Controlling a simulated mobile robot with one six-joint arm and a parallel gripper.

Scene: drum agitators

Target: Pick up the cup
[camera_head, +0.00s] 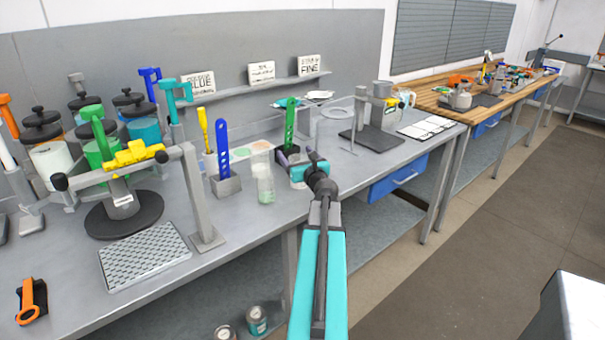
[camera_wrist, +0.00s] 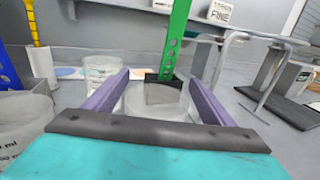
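My gripper (camera_head: 298,160) is low over the grey bench, its two purple fingers apart. In the wrist view the open gripper (camera_wrist: 158,85) has a clear, see-through cup (camera_wrist: 155,104) between its fingers. The fingers lie along both sides of this cup; whether they touch it I cannot tell. The gripper's dark bar hides the cup's near part. Another clear cup (camera_wrist: 101,68) stands just beyond the left finger. A larger clear cup with dark markings (camera_wrist: 22,125) is at the left edge; in the head view a tall clear cup (camera_head: 264,185) stands left of my gripper.
A green slotted tool (camera_wrist: 176,35) stands upright in a dark block behind the cup. A blue slotted tool (camera_head: 222,148) stands in a grey block to the left. The yellow-handled clamp (camera_head: 135,155) is far left.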

